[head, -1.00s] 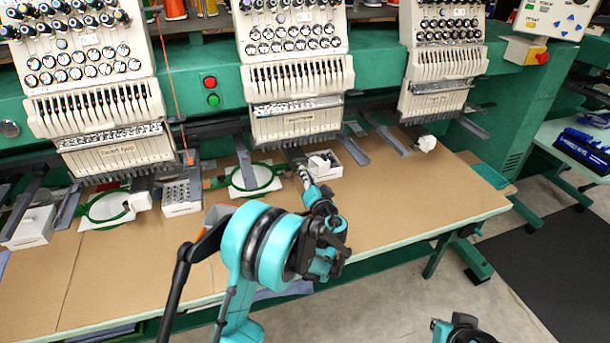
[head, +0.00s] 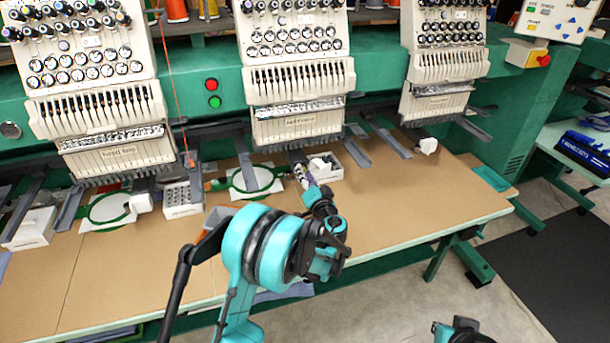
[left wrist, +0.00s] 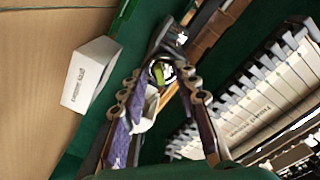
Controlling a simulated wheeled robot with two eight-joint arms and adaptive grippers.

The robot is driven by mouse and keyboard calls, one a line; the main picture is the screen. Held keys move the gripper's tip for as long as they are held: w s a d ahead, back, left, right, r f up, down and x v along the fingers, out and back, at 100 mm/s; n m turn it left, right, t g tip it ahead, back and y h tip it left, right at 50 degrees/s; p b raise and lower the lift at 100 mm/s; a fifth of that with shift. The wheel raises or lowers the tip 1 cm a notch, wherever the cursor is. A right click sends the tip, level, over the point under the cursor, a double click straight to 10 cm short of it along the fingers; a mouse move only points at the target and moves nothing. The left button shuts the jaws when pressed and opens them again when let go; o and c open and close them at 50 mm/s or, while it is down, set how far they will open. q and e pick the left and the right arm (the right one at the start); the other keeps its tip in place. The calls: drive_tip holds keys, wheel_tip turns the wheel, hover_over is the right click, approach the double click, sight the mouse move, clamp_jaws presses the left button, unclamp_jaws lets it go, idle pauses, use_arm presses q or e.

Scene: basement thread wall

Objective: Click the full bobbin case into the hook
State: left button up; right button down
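My left gripper (head: 302,174) reaches under the middle sewing head in the head view, where its fingertips are small and partly hidden. In the left wrist view, the purple-padded fingers of the left gripper (left wrist: 161,80) converge on either side of a small round shiny metal piece with yellow-green thread, the bobbin case (left wrist: 159,73). The fingers appear shut on it. Grey metal of the machine arm (left wrist: 172,36) is just beyond it. The hook itself cannot be told apart there.
A white box (head: 326,167) stands right of the left gripper and also shows in the left wrist view (left wrist: 90,75). A green hoop (head: 257,179) lies left of the gripper. Another white box (head: 181,200) stands farther left. The brown tabletop (head: 410,205) is clear to the right.

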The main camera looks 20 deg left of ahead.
use_arm(q)
drive_tip(key=v, duration=1.2)
drive_tip(key=s+a+r+n+g+h, duration=0.1)
drive_tip(key=s+a+g+h, duration=0.1)
drive_tip(key=s+a+g, duration=0.3)
drive_tip(key=s+a+r+n+g+h, duration=0.1)
drive_tip(key=s+a+h, duration=0.15)
drive_tip(key=s, duration=0.45)
drive_tip(key=s+d+f+g+h, duration=0.1)
drive_tip(key=s+d+h, duration=0.1)
drive_tip(key=s, duration=0.6)
drive_tip(key=s+d+f+h, duration=0.1)
drive_tip(key=s+d+h, duration=0.2)
drive_tip(key=s, duration=0.6)
drive_tip(key=shift+s+f+g, duration=0.3)
drive_tip(key=shift+f+g, duration=0.1)
drive_tip(key=shift+h, duration=0.25)
